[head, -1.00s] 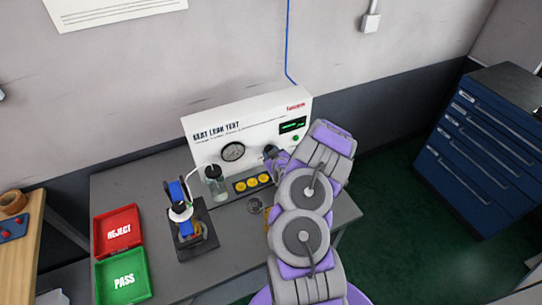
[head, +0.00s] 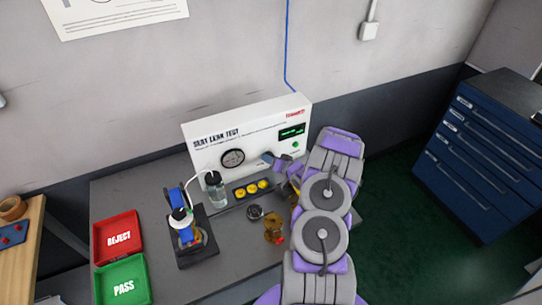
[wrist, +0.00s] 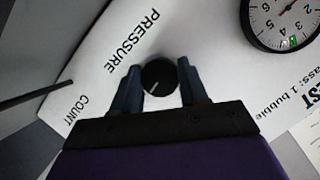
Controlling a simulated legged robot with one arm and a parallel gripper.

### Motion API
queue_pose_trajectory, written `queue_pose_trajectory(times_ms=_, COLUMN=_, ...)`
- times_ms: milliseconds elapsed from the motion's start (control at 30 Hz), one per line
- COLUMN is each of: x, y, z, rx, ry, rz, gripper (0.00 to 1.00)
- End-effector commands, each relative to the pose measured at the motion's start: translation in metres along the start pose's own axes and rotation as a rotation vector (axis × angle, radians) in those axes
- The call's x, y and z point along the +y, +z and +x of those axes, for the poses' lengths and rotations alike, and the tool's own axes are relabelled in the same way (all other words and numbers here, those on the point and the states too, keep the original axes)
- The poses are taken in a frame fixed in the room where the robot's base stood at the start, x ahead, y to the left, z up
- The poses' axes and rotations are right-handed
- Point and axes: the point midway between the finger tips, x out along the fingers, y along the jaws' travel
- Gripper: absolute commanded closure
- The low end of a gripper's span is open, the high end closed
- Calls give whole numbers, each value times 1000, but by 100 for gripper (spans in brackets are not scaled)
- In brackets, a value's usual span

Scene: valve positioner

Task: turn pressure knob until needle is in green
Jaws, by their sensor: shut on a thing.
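The black pressure knob (wrist: 158,76) sits on the white panel beside the printed word PRESSURE, with a pale pointer line on its face. My gripper (wrist: 158,84) is shut on the knob, one finger on each side of it. In the head view my gripper (head: 272,160) reaches the panel front and mostly hides the knob. The round gauge (wrist: 284,18) is partly cut off at the top right of the wrist view, with a small green mark low on its dial. The gauge also shows in the head view (head: 232,158). I cannot tell the needle's exact position.
The white SEAT LEAK TEST panel (head: 216,143) stands at the back of the grey bench. A bubble jar (head: 216,190), yellow buttons (head: 251,188) and a valve fixture (head: 190,235) are left of my arm. Red (head: 117,238) and green (head: 123,280) trays lie at left.

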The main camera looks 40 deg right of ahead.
Motion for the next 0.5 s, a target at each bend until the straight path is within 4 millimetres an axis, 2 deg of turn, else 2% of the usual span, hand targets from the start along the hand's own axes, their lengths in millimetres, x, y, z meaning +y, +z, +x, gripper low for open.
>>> queue_pose_trajectory(times_ms=200, x=3, y=-2, z=-2, rx=3, ry=-61, rz=161, gripper=87)
queue_pose_trajectory(times_ms=500, x=4, y=-3, z=-1, rx=8, ry=-121, rz=302, gripper=87)
